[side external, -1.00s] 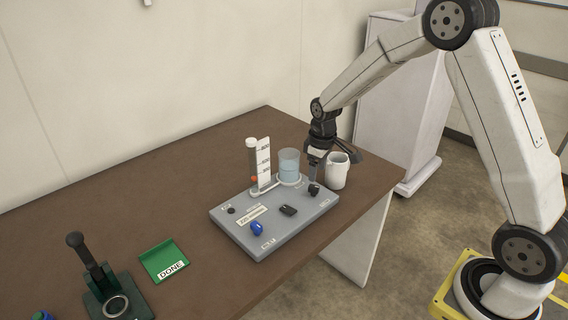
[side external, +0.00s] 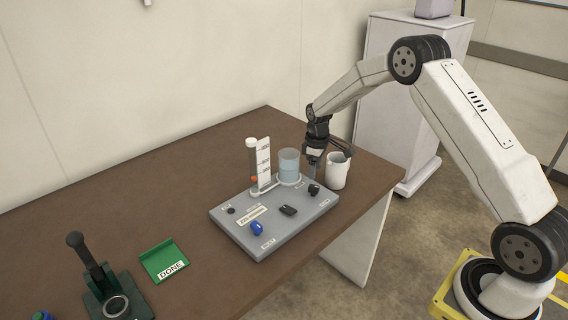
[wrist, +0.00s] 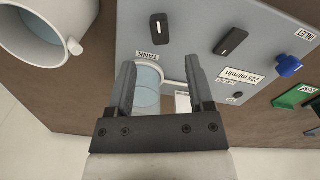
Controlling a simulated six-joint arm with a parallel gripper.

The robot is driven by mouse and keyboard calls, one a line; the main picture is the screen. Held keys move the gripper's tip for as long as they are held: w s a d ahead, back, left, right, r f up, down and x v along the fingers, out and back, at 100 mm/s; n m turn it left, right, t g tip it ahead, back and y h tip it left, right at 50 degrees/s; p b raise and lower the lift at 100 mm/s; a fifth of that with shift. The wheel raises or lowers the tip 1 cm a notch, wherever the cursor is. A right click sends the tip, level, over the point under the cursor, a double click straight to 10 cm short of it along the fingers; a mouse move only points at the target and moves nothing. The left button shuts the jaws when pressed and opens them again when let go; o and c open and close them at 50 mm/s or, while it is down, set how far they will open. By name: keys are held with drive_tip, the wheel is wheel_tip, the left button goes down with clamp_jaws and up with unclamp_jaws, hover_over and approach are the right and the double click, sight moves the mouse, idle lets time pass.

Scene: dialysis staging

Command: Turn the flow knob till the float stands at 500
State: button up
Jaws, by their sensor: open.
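The grey flow panel (side external: 240,238) lies on the brown table. It carries a clear tube with an orange float (side external: 254,178) low beside the white scale (side external: 264,158); the scale numbers are too small to read. A blue knob (side external: 257,228) sits by the INLET label (wrist: 303,33). Two black knobs with white marks sit on the panel, one mid-panel (wrist: 230,40) and one near the tank (wrist: 158,27). Which is the flow knob I cannot tell. My gripper (wrist: 160,66) is open and empty above the tank end of the panel, apart from the knobs.
A clear tank (side external: 289,167) of bluish water stands on the panel beside my gripper. A white jug (side external: 338,173) stands close to its right. A green DONE tray (side external: 160,252) and a dark green lever device (side external: 103,280) are at the left front. Table behind the panel is clear.

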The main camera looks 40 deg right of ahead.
sight(314, 186)
drive_tip(key=shift+f, duration=3.45)
clamp_jaws()
